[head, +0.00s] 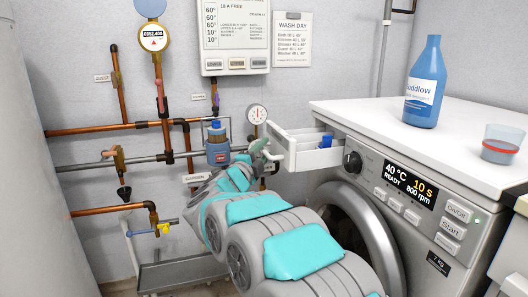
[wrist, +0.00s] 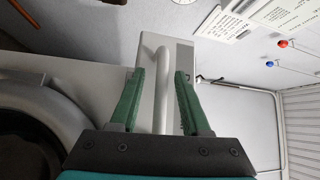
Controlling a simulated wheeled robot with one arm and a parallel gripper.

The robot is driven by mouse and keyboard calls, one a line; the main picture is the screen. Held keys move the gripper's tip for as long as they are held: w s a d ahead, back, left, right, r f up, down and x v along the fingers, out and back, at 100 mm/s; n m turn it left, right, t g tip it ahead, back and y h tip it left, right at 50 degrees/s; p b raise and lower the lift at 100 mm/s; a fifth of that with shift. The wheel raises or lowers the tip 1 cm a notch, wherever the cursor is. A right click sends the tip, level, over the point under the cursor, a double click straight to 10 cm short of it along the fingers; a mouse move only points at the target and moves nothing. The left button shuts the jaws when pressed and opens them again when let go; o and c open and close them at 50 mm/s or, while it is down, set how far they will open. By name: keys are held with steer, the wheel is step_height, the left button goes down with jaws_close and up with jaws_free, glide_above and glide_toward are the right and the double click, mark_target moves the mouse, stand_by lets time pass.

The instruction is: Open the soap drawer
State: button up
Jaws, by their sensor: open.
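The soap drawer (head: 290,150) is white and stands pulled out from the upper left of the washing machine's front, its open top showing a blue part inside. In the wrist view its front (wrist: 172,62) is ahead of my gripper. A pale bar handle (wrist: 150,70) on it lies between my fingers. My gripper (wrist: 158,75) has green fingers, spread apart with gaps beside the bar. In the head view my gripper (head: 262,150) is at the drawer's front, its fingertips partly hidden by the arm.
The washing machine (head: 345,112) carries a blue detergent bottle (head: 426,90) and a clear cup (head: 502,143) on top. The round door (head: 365,225) is below the drawer.

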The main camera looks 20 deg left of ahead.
steer(key=s+a+f, duration=0.1)
steer(key=s, duration=0.6)
steer(key=shift+s, duration=0.35)
steer(key=shift+a, duration=0.1)
